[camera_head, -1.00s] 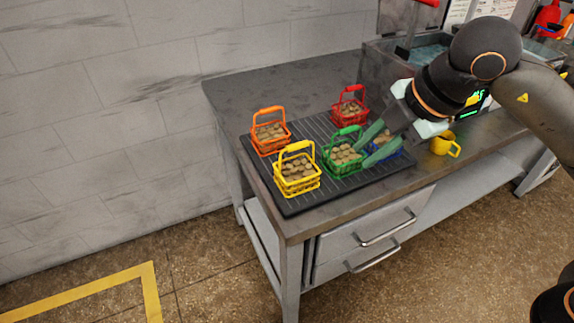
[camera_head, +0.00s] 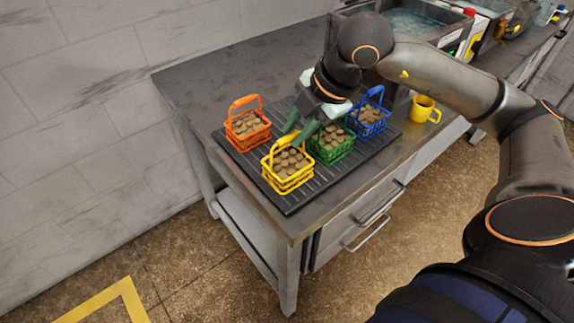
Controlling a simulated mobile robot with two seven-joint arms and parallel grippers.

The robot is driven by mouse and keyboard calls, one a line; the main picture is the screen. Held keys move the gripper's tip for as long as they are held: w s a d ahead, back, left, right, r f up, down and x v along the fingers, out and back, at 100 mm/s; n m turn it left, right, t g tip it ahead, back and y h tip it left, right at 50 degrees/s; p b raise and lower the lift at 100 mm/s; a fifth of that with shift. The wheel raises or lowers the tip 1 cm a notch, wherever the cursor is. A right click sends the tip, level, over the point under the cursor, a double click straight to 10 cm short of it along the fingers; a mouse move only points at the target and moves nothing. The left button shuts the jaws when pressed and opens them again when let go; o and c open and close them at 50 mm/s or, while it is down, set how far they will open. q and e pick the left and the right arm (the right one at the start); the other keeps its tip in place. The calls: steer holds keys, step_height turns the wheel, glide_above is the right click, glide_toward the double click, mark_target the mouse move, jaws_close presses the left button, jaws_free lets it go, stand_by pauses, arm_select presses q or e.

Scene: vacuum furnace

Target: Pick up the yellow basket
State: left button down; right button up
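The yellow basket (camera_head: 288,179), filled with brown round pieces, stands upright at the front of a black ribbed mat (camera_head: 294,203) on the metal table. Its raised handle (camera_head: 287,140) arches over the top. My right gripper (camera_head: 291,136) is pointed down at this handle from behind and the right. Its two green fingers are apart, with their tips right by the handle top; I cannot tell whether they touch it. Nothing is held. My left gripper is not in view.
A green basket (camera_head: 333,153) stands close to the right of the yellow one, partly under my fingers. A blue basket (camera_head: 368,125) and an orange basket (camera_head: 248,132) share the mat. A yellow mug (camera_head: 422,109) stands to the right. The table's back left is bare.

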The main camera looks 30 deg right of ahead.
mark_target(283, 158)
steer(key=x, duration=0.5)
steer(key=shift+w+a+f+p, duration=0.1)
steer(key=shift+a+f+p, duration=0.2)
steer(key=shift+a+p, duration=0.05)
jaws_close()
steer(key=shift+r, duration=0.15)
stand_by(1.0)
